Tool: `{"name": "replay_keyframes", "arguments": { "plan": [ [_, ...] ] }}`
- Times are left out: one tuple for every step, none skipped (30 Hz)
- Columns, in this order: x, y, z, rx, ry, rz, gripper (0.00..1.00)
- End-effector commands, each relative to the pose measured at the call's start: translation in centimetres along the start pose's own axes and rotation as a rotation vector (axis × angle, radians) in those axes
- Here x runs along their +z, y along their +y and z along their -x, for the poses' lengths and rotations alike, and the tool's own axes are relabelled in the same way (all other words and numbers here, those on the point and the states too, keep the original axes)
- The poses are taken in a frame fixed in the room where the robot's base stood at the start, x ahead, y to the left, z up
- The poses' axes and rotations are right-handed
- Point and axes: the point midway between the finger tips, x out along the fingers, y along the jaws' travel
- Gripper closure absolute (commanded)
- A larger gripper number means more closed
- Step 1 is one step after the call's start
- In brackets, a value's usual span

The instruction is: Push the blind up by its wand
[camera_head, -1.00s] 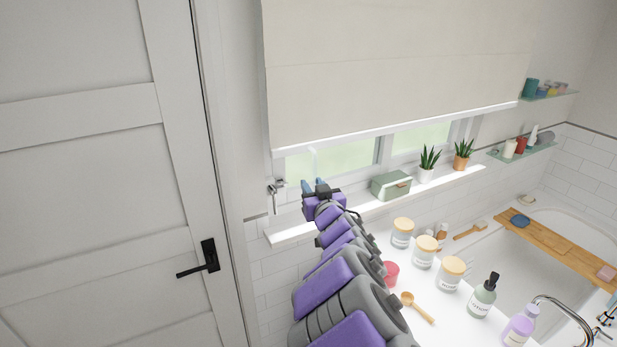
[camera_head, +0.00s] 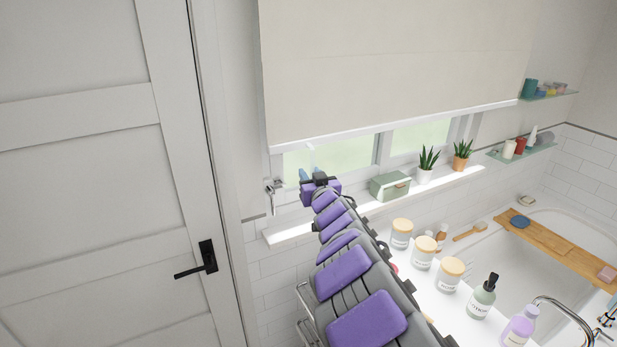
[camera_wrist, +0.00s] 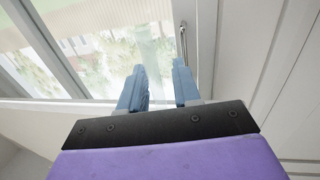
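The beige blind (camera_head: 400,60) hangs over the upper part of the window, with its pale bottom bar (camera_head: 400,121) level above a strip of glass. A small pale piece (camera_head: 310,147) shows just under the bar near its left end; it may be the wand's top. My gripper (camera_head: 308,174) is at the left of the window, below that piece, with its blue fingertips upward. In the wrist view my gripper (camera_wrist: 160,88) has its two blue fingers apart, with a gap between them. A faint whitish strip shows in the gap; I cannot tell whether it is the wand or glass.
A metal fitting (camera_head: 274,187) sits on the wall left of the window. The sill (camera_head: 290,233) holds a green box (camera_head: 389,186) and two potted plants. Jars (camera_head: 402,234) and bottles stand on the white ledge below. A door (camera_head: 90,180) is at left.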

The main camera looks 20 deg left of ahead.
Motion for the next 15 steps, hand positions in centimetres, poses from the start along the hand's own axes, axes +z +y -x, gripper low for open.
{"name": "replay_keyframes", "arguments": {
  "plan": [
    [-0.05, 0.1, 0.08, 0.001, 0.0, 0.0, 0.68],
    [-0.03, 0.1, 0.07, 0.001, 0.0, 0.0, 0.7],
    [0.02, 0.06, 0.01, 0.001, -0.001, 0.0, 0.73],
    [0.07, 0.01, -0.07, 0.002, -0.002, 0.001, 0.76],
    [0.13, -0.04, -0.16, 0.002, -0.003, 0.001, 0.79],
    [0.25, -0.13, -0.3, 0.003, -0.004, 0.001, 0.83],
    [0.35, -0.2, -0.4, 0.004, -0.006, 0.002, 0.86],
    [0.44, -0.25, -0.5, 0.004, -0.007, 0.003, 0.89],
    [0.55, -0.28, -0.6, 0.005, -0.009, 0.004, 0.93],
    [0.6, -0.25, -0.65, 0.005, -0.01, 0.003, 0.95],
    [0.64, -0.21, -0.69, 0.005, -0.01, 0.003, 0.98],
    [0.66, -0.19, -0.71, 0.005, -0.01, 0.003, 1.0],
    [0.66, -0.2, -0.71, 0.005, -0.01, 0.003, 1.0],
    [0.66, -0.2, -0.71, 0.005, -0.01, 0.002, 1.0],
    [0.64, -0.23, -0.71, 0.005, -0.01, 0.003, 1.0]
  ]
}}
